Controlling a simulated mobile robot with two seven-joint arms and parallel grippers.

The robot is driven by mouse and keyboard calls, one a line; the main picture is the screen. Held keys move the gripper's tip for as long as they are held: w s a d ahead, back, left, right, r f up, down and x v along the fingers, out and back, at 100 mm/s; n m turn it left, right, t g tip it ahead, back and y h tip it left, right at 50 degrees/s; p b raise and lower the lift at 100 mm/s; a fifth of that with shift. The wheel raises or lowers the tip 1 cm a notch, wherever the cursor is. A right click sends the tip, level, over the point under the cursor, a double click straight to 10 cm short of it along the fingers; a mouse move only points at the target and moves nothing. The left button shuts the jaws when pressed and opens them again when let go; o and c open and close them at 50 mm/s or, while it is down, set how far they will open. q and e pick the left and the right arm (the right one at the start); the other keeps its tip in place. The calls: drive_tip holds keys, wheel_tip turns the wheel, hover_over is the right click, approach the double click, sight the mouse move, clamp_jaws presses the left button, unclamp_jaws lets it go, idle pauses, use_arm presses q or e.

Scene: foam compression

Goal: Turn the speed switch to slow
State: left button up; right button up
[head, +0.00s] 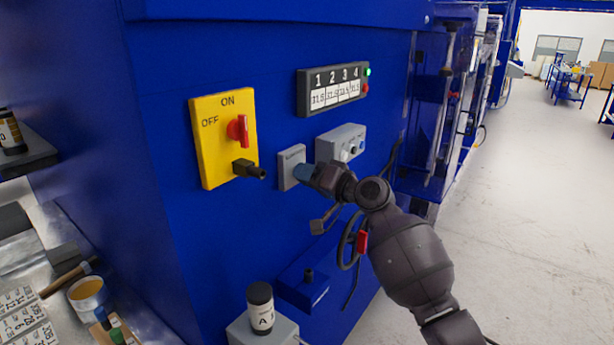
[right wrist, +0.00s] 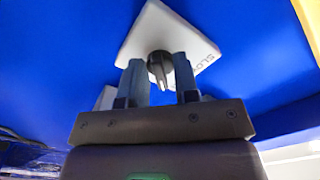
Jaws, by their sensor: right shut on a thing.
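The speed switch is a dark knob (right wrist: 160,69) on a pale square plate (right wrist: 150,28) with the word SLOW at its right edge in the right wrist view. In the head view the grey plate (head: 287,165) is on the blue machine wall, right of the yellow panel. My right gripper (head: 302,173) reaches this plate from the right, and its fingers hide the knob there. In the right wrist view my right gripper (right wrist: 160,80) has one finger on each side of the knob and is shut on it. My left gripper is out of view.
A yellow ON/OFF panel (head: 209,150) with a red switch (head: 238,130) is to the left. A grey control box (head: 341,143) and a numbered display (head: 333,88) are close by. A bottle marked A (head: 261,308) stands below. Open floor (head: 520,220) lies to the right.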

use_arm(q)
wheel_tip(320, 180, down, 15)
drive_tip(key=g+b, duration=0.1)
drive_tip(key=b, duration=1.5)
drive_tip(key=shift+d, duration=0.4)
use_arm(e)
drive_tip(key=shift+f+n, duration=0.2)
drive_tip(key=shift+n, duration=8.7)
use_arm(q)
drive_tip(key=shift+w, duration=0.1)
use_arm(e)
drive_tip(key=shift+r, duration=0.1)
drive_tip(key=o, duration=0.6)
drive_tip(key=shift+d, duration=0.1)
